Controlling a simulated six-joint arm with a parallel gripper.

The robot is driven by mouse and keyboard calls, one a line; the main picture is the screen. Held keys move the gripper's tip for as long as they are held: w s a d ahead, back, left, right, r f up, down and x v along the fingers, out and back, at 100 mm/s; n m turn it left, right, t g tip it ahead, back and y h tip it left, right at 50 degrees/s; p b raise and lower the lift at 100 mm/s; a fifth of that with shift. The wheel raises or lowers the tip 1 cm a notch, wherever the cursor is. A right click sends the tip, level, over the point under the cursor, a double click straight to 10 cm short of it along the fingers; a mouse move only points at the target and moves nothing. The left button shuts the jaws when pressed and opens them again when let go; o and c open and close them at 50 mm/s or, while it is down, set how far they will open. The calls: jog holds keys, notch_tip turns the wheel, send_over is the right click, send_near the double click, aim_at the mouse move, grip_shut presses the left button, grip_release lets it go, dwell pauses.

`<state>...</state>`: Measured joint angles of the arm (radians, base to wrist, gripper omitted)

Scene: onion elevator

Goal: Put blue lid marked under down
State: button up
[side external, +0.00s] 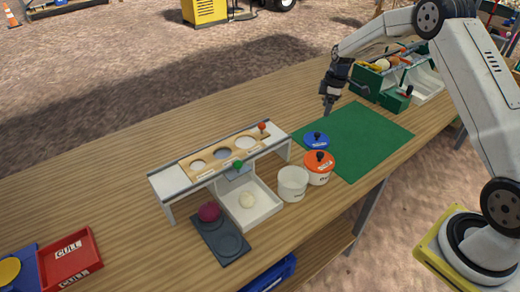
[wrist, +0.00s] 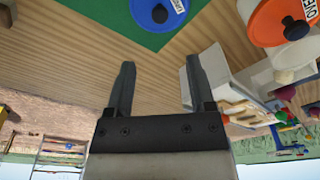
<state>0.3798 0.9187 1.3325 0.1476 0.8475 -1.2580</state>
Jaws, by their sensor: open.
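The blue lid (side external: 316,140) with a dark knob lies flat on the near-left part of the green mat (side external: 362,135). In the wrist view the blue lid (wrist: 158,12) shows at the top edge, partly cut off, with a white label reading as "under". My gripper (side external: 328,108) is above the table near the mat's far-left edge, above and apart from the lid. In the wrist view my gripper (wrist: 158,75) has its two fingers spread with nothing between them.
An orange lid (side external: 320,162) sits on a white pot beside an open white pot (side external: 292,183). A stand with round holes (side external: 222,153), a white tray with an onion, and a dark tray (side external: 221,240) with a red onion stand left. A green toolbox (side external: 380,85) stands behind the mat.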

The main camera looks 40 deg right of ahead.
dwell(0.6)
jog(key=s+a+r+m, duration=0.3)
jog(key=s+a, duration=0.6)
jog(key=s, duration=0.3)
jog(key=s+a+r+m+t+h, duration=0.1)
jog(key=s+a+r+m, duration=0.3)
jog(key=s+a, duration=0.6)
jog(key=s+m, duration=0.2)
jog(key=s, duration=0.1)
jog(key=shift+r+t, duration=0.15)
jog(key=shift+t, duration=0.15)
